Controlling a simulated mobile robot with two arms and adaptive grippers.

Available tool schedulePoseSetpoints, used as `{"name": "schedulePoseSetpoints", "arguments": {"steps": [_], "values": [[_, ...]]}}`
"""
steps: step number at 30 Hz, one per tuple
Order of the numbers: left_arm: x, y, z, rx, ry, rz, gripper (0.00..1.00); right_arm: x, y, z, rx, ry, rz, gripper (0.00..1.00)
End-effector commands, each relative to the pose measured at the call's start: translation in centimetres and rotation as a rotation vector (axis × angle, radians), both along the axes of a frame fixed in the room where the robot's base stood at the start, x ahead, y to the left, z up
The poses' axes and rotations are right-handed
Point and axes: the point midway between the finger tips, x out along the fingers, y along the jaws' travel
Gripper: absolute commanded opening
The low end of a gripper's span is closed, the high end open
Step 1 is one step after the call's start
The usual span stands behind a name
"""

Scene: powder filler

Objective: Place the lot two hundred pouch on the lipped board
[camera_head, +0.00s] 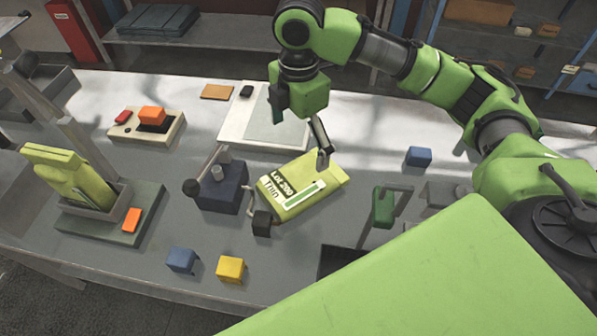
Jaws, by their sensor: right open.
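The yellow-green pouch (303,178) has a white label reading "Lot 200 Thin" with a green bar. It lies tilted in the middle of the table, close to a dark blue block fixture. My right gripper (304,143) points down just behind the pouch, with its fingers apart. One fingertip overlaps the pouch's far edge in the picture; I cannot tell whether it touches. A white board with a grey panel (262,130) lies behind the pouch, partly hidden by my right gripper. It may be the lipped board; its lip is not clear. My left gripper is not in view.
The dark blue fixture (222,194) with a lever stands left of the pouch. Other yellow-green pouches (72,180) stand in a holder at left. Blue (181,260) and yellow (230,269) cubes sit in front. A green-topped stand (383,207) is at right.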

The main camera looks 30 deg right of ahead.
Motion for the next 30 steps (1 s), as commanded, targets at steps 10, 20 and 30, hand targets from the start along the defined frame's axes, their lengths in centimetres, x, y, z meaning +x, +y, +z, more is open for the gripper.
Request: {"name": "schedulePoseSetpoints", "arguments": {"steps": [10, 20, 30], "values": [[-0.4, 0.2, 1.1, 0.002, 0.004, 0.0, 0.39, -0.1, 0.0, -6.3, -0.001, 0.004, -0.001, 1.0], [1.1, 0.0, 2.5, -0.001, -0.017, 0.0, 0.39, -0.4, -0.1, -9.2, -0.003, 0.006, -0.001, 1.0], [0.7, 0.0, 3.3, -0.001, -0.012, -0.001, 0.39, -0.4, 0.0, -12.7, -0.001, 0.001, 0.001, 1.0]]}}
